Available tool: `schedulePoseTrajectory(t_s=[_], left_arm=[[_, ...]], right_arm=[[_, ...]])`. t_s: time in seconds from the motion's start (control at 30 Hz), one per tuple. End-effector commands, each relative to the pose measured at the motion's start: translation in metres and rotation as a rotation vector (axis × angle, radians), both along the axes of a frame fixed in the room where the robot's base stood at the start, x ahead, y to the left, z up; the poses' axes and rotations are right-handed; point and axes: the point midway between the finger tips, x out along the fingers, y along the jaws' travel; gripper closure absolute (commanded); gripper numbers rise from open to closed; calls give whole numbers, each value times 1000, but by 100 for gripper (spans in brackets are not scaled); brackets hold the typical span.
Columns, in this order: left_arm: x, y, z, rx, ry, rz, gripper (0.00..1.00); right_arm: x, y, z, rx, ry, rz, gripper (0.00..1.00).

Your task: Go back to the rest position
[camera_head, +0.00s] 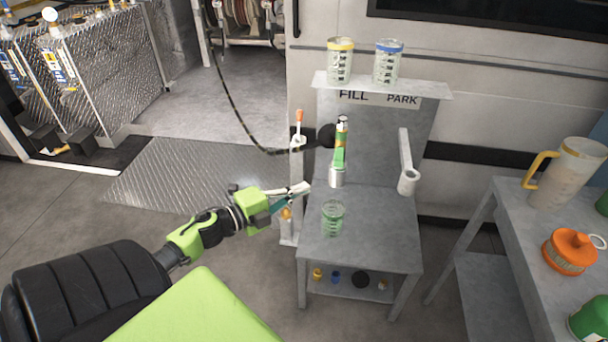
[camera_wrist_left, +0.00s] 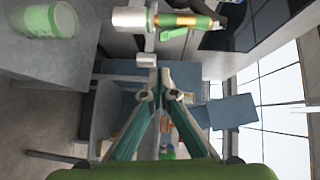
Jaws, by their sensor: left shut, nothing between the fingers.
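My left gripper (camera_head: 301,188) is shut and empty, just left of the grey fill stand (camera_head: 385,235) in the head view. In the left wrist view its fingers (camera_wrist_left: 160,75) meet at the tips with nothing between them. A green and silver dispensing nozzle (camera_head: 339,150) hangs upright at the FILL side of the stand, with a black hose running to it; it also shows at the top of the left wrist view (camera_wrist_left: 180,20). A clear green-tinted beaker (camera_head: 333,217) stands on the stand below the nozzle. My right gripper is not in view.
Two lidded clear jars, yellow (camera_head: 340,62) and blue (camera_head: 388,62), stand on the upper shelf. An empty holder (camera_head: 407,180) is on the PARK side. A post with an orange-tipped lever (camera_head: 298,130) stands by my gripper. A side table (camera_head: 510,235) holds a pitcher (camera_head: 566,175).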

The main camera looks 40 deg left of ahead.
Motion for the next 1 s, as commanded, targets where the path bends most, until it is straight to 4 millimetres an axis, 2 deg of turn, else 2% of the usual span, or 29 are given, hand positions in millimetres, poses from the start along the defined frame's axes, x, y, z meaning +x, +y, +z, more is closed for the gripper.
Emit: schedulePoseTrajectory(t_s=[0.43,0.5,0.57,0.67,0.77,0.8,0.87,0.9,1.0], left_arm=[[0,0,-1,-2,1,2,100],[0,3,-8,-17,13,16,100],[-2,9,-23,-52,40,48,100],[-12,22,-71,-149,121,141,100],[-32,33,-139,-281,241,269,100],[-43,35,-168,-332,292,323,100],[-62,34,-210,-405,368,398,100],[-77,31,-238,-449,421,448,100],[-117,17,-303,-551,551,566,100]], right_arm=[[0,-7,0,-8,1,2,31],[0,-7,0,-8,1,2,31],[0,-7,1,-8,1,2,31],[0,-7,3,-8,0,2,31],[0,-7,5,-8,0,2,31],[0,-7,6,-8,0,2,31],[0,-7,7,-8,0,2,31],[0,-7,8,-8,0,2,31],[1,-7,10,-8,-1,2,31]])
